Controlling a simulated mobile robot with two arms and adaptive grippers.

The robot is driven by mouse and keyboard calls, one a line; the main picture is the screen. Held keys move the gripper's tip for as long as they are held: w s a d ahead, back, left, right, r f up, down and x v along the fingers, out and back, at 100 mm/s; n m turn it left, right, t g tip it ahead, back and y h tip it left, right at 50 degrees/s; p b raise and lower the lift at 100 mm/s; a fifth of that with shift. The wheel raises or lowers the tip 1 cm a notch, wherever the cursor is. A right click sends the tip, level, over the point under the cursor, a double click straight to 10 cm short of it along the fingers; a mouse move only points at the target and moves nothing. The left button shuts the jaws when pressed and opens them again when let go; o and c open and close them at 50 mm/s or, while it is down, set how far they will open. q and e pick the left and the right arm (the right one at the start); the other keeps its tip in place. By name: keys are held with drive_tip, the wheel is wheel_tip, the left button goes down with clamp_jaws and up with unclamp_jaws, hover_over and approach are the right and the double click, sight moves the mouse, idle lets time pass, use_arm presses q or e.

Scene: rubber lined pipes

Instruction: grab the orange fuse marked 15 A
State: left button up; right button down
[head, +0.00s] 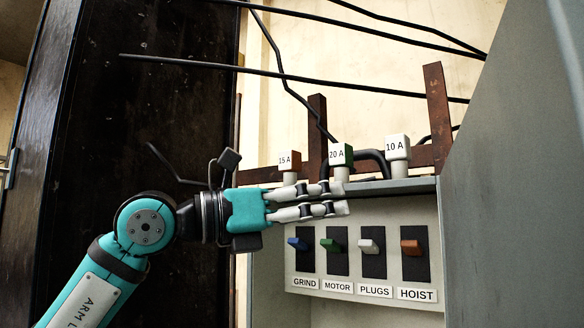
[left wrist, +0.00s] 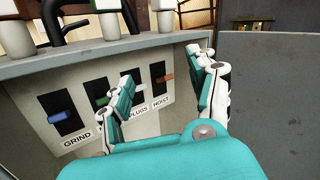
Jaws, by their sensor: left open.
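The orange fuse marked 15 A (head: 289,161) stands upright on top of the grey box, leftmost of three fuses in the head view. Its cap is orange with a white face and its lower body is white. My left gripper (head: 346,198) is open and empty, below the fuse in the picture, with its fingers pointing right in front of the box's top edge. In the left wrist view my left gripper (left wrist: 160,68) is spread before the switch panel. White fuse bodies cross the top edge there; their markings are out of frame. My right gripper is not in view.
The green 20 A fuse (head: 341,155) and the white 10 A fuse (head: 397,148) stand to the right. Below is a switch panel with a blue switch (head: 298,243) at its left. A grey wall (head: 510,190) closes the right side. Black cables run behind the fuses.

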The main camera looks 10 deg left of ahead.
use_arm(q)
drive_tip(key=s+a+r+n+t+y, duration=0.4)
drive_tip(key=a+r+t+y, duration=0.2)
drive_tip(key=a+r+y, duration=0.5)
drive_tip(key=h+p, duration=0.2)
drive_tip(key=p, duration=0.3)
approach(285, 159)
drive_tip(key=x, duration=0.5)
drive_tip(key=shift+w+d+r, duration=0.2)
drive_tip(key=shift+w, duration=0.1)
drive_tip(key=shift+w+d+f+p, duration=0.1)
drive_tip(key=shift+w+d+p, duration=0.1)
drive_tip(key=shift+w+p, duration=0.25)
drive_tip(key=p+x, duration=0.3)
drive_tip(key=x, duration=0.1)
drive_tip(key=shift+w, duration=0.2)
drive_tip(key=shift+w+d+f+p, duration=0.15)
drive_tip(key=shift+w+f+p, duration=0.15)
drive_tip(key=shift+w, duration=0.1)
drive_tip(key=shift+s+r, duration=0.1)
drive_tip(key=shift+s, duration=0.05)
drive_tip(key=c, duration=0.5)
clamp_jaws()
